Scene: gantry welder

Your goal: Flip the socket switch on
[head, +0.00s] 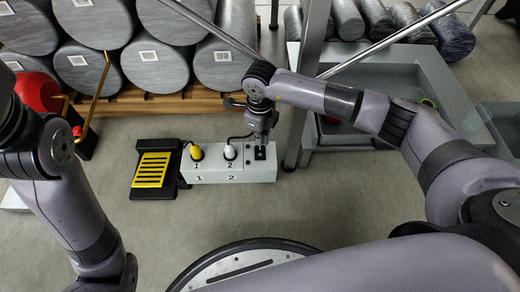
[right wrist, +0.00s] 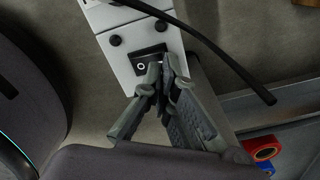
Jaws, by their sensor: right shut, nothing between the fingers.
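A white socket box (head: 215,176) sits on the floor in the middle of the head view. It carries a yellow plug (head: 196,153) marked 1 and a white plug (head: 229,152) marked 2. A black rocker switch (head: 260,154) is at its right end. My right gripper (head: 261,138) is shut and empty, pointing down at the switch. In the right wrist view the fingertips (right wrist: 165,75) are right at the switch (right wrist: 145,62) and cover part of it; a white circle mark shows beside them. I cannot tell whether they touch. My left gripper is not in view.
A black and yellow pedal (head: 152,171) lies left of the box. Grey cylinders (head: 155,65) are stacked on a wooden pallet behind. A metal frame leg (head: 298,125) and a grey bin (head: 430,75) stand on the right. Floor in front of the box is clear.

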